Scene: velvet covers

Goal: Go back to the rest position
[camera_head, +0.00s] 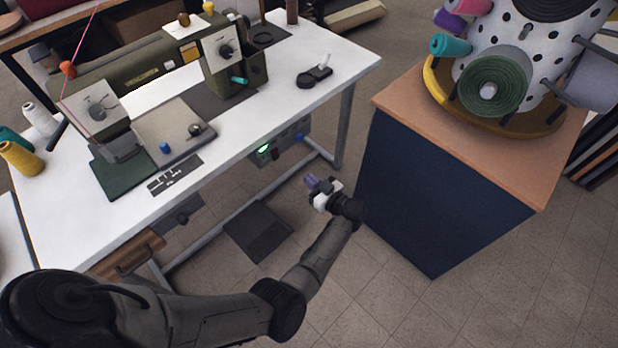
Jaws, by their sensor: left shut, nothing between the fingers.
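My left gripper (312,182) shows near the middle of the head view, at the end of my dark grey left arm, which comes in from the lower left. Its fingers are shut with nothing between them. It is over the floor gap between the white sewing table (300,113) and the dark blue cabinet (440,190), and appears apart from both. My right gripper is not in view.
A green sewing machine (150,75) stands on the table. Yellow (20,158) and white (40,118) spools are at its left. A dotted drum (540,50) with thread rolls stands on the cabinet. A pedal (258,232) lies under the table. The lower-right floor is clear.

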